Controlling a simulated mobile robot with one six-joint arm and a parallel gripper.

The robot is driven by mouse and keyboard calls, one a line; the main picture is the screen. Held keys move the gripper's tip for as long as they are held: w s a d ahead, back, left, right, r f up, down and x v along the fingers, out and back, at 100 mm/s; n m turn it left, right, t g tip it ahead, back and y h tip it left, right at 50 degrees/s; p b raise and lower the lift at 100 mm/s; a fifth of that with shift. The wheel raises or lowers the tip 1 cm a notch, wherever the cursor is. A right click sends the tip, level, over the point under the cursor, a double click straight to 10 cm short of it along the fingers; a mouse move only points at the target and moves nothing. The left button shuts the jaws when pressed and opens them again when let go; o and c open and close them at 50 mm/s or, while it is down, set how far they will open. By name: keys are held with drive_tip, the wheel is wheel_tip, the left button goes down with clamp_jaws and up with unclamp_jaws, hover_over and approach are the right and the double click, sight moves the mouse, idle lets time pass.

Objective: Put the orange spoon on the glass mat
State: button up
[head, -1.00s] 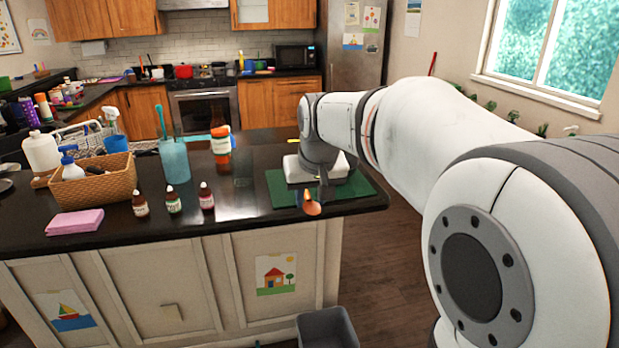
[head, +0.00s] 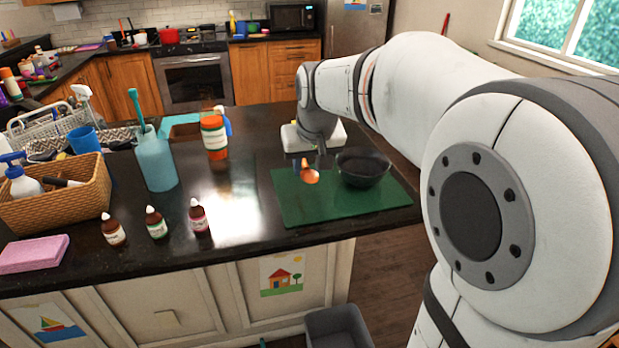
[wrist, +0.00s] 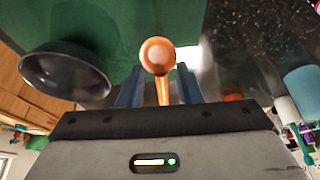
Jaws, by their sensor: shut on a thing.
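The orange spoon (head: 310,176) is held in my gripper (head: 306,160), its round bowl pointing out past the fingers. In the wrist view the spoon (wrist: 157,56) has its handle between the two blue fingers of my gripper (wrist: 159,78). The gripper is shut on the handle. The glass mat (head: 300,205) is a green sheet at the right end of the dark island counter. In the head view the spoon appears over the mat's back left part. The wrist view also shows the green mat (wrist: 130,25). I cannot tell the exact gap between spoon and mat.
A black bowl (head: 362,170) stands on the mat's right side, close to my gripper. The mat's front part is clear.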

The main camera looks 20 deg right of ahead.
sight(307, 200)
drive_tip(key=shift+f, duration=3.55)
drive_tip(key=shift+f, duration=0.2)
drive_tip(key=o, duration=0.9)
drive_tip(key=shift+r, duration=0.1)
drive_tip(key=shift+o, duration=0.2)
